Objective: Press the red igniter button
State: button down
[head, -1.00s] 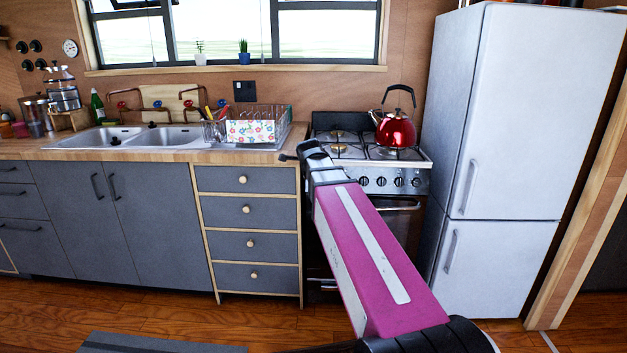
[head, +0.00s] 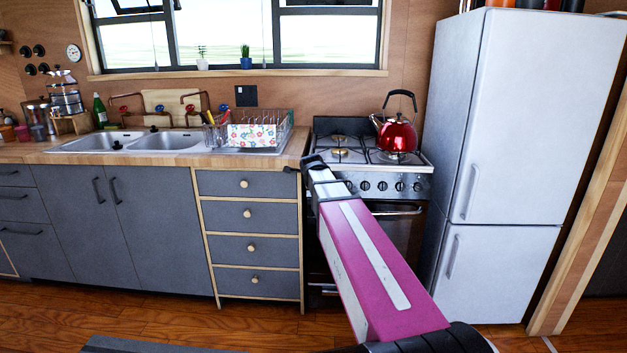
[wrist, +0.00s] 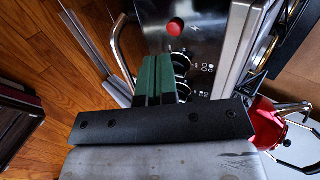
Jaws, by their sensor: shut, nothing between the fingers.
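The red igniter button (wrist: 174,28) shows in the wrist view as a round red disc on the stove's dark front panel. My gripper (wrist: 157,60) is shut and empty, its green fingertips side by side. In that picture the tips lie just below the button, over the panel near the knobs (wrist: 181,62); I cannot tell how far off the panel they are. In the head view my arm reaches to the left front of the stove (head: 405,186). The button and the fingertips are hidden there behind my arm.
A white fridge (head: 520,150) stands to the right. The wooden counter (head: 180,154) with a sink and dish rack is on the left. The oven handle bar (wrist: 122,48) sticks out beside my gripper.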

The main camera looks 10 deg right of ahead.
jog(key=shift+w+d+f, duration=0.2)
jog(key=shift+w+f, duration=0.2)
jog(key=shift+w, duration=0.45)
jog(key=shift+w+d+f, duration=0.15)
jog(key=shift+w+f, duration=0.3)
jog(key=shift+w, duration=0.35)
jog(key=shift+w+d+f, duration=0.2)
jog(key=shift+w+f, duration=0.2)
jog(key=shift+w, duration=0.45)
